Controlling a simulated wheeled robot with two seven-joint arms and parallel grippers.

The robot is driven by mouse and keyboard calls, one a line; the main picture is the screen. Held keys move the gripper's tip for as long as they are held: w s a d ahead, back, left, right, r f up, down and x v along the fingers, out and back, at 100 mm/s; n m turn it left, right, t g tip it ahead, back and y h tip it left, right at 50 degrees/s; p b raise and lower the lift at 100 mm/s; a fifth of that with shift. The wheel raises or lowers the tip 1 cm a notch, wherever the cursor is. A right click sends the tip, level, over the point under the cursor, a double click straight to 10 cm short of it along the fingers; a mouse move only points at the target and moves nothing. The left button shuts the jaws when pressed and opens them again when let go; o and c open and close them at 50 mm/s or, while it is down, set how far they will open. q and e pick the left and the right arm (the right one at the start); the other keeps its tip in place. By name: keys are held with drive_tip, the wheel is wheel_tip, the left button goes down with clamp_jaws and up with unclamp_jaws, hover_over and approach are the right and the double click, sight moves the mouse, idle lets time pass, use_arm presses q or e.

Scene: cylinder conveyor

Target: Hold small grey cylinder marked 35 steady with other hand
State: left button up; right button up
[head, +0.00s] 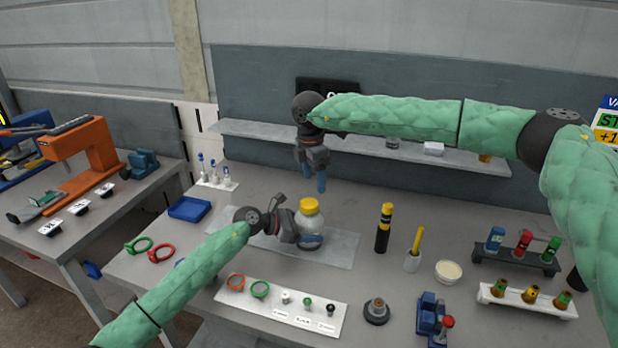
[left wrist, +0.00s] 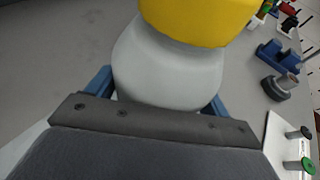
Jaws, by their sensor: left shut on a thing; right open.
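A pale grey-white bottle with a yellow cap (head: 309,213) stands upright on a grey mat (head: 343,248) in the middle of the table. My left gripper (head: 310,241) is shut around its lower body, reaching in from the left. In the left wrist view the bottle (left wrist: 168,72) sits between the blue fingers, with its cap cut off by the top edge. My right gripper (head: 321,184) is open and empty, pointing down behind and above the bottle.
A white board (head: 262,311) with rings and small pegs lies in front. A blue tray (head: 189,208) is at left.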

sight(309, 202)
drive_tip(key=m, duration=0.1)
drive_tip(key=a+m, duration=0.1)
drive_tip(key=m, duration=0.1)
drive_tip(key=shift+s+a+f+y, duration=0.1)
drive_tip(key=shift+f+y, duration=0.05)
drive_tip(key=shift+y, duration=0.25)
drive_tip(key=shift+a+m, duration=0.1)
drive_tip(key=shift+m, duration=0.6)
drive_tip(key=shift+f, duration=4)
drive_tip(key=c, duration=1)
